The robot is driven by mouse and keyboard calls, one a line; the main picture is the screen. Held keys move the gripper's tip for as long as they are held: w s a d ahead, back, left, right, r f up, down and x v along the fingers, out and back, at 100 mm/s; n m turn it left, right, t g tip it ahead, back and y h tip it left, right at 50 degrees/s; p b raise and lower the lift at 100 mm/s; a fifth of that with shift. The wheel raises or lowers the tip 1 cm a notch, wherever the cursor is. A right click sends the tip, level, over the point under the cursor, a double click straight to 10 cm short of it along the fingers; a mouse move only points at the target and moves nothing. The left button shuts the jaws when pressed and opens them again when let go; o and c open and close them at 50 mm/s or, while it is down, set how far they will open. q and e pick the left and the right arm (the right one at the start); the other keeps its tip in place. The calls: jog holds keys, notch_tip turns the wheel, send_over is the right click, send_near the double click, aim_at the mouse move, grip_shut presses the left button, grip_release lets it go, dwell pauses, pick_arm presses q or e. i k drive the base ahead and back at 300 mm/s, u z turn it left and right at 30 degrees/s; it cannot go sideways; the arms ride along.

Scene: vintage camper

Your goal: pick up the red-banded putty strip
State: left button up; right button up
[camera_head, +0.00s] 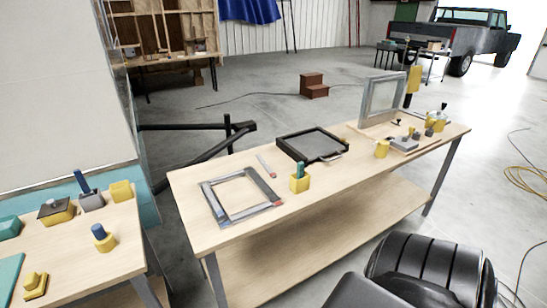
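A small grey strip (265,165) with a reddish end lies flat on the long wooden workbench (330,195), behind a grey rectangular frame (211,202). A darker grey strip (262,187) lies along the frame's right side, with a red end near the frame's front right corner. At this size I cannot tell for certain which one is the red-banded putty strip. Neither of my grippers is in view.
A yellow block with a green handle (300,181) stands right of the frame. A black tray (312,145) lies behind it. Tools crowd the bench's right end. A smaller table (75,262) holds blocks at left. A black padded seat (430,268) stands in front.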

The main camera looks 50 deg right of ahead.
aim_at(262, 161)
jog(key=z, duration=0.4)
jog(key=i, duration=0.4)
jog(key=z, duration=1.25)
